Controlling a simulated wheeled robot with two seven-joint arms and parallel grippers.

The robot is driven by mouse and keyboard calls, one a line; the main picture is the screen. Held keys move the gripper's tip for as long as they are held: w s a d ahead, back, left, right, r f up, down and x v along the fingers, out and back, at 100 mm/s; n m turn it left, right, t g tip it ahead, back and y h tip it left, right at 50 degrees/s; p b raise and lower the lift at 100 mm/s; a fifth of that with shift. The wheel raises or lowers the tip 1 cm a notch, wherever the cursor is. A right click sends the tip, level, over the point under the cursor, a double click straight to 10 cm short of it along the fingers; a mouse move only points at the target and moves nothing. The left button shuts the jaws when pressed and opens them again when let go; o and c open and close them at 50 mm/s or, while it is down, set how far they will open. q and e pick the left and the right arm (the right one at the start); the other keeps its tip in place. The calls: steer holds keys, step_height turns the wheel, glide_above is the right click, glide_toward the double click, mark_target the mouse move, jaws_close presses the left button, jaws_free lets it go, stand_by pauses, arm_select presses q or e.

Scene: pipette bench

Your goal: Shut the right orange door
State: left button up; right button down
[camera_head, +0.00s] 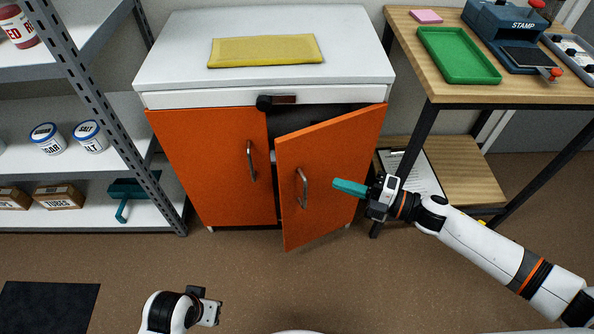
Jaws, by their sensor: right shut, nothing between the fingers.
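The right orange door (322,160) stands ajar on the white-topped cabinet. Its hinge side is at the right, and its free left edge is swung out towards me, with a dark gap above it. Its metal handle (301,188) is near the free edge. The left orange door (205,165) is shut. My right gripper (338,184) has teal fingers, shut and empty, pointing left across the door's outer face, right of the handle. I cannot tell whether they touch the door. My left wrist is at the bottom left; its fingers do not show.
A yellow folded cloth (265,50) lies on the cabinet top (180,50). A wooden table (440,80) stands right, a metal shelf (90,90) left. The floor before the cabinet is clear.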

arm_select(q)
steer(key=shift+w+b+v, duration=0.2)
steer(key=shift+b+v, duration=0.15)
steer(key=shift+v, duration=0.95)
steer(key=shift+w+b+v, duration=0.15)
steer(key=shift+b+v, duration=0.15)
steer(key=shift+v, duration=1)
arm_select(e)
steer(key=shift+n+g+y, duration=0.3)
steer(key=shift+n+g, duration=0.3)
steer(key=shift+n, duration=0.2)
steer(key=shift+w+d+r+x, duration=0.15)
steer(key=shift+w+x, duration=0.1)
steer(key=shift+x, duration=1.9)
steer(key=shift+w+d+r+x, duration=0.15)
steer(key=shift+w+x, duration=0.1)
steer(key=shift+x, duration=1.95)
steer(key=shift+w+r+x, duration=0.1)
steer(key=shift+w+x, duration=0.15)
steer(key=shift+x, duration=1.9)
arm_select(q)
steer(key=shift+r, duration=0.1)
